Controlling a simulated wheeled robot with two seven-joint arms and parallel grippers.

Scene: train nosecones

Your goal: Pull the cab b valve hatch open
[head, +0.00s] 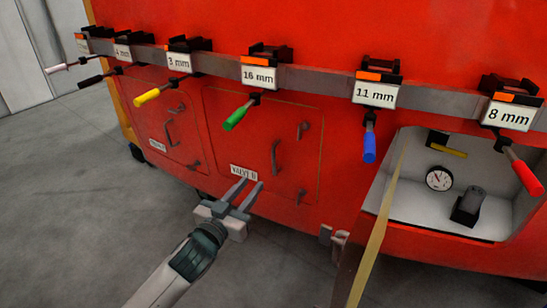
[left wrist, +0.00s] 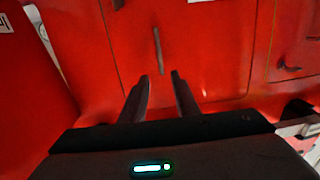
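The valve B hatch (head: 255,140) is a red panel, shut flush in the red train front, with a label reading "VALVE B" (head: 243,170). A dark upright handle (head: 275,158) is on it; two more dark handles sit near its right edge. My left gripper (head: 247,186) is open and empty, low in front of the hatch, below and left of the handle. In the left wrist view, a thin grey handle (left wrist: 158,50) stands on the red panel beyond the open fingertips (left wrist: 160,76), apart from them. My right gripper is not in view.
An open compartment (head: 420,200) at the right holds a gauge (head: 439,178) and a yellow lever; its door edge (head: 375,240) juts toward me. Several coloured tools, including a green one (head: 240,115), hang from a grey rail above. The grey floor (head: 80,220) at left is clear.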

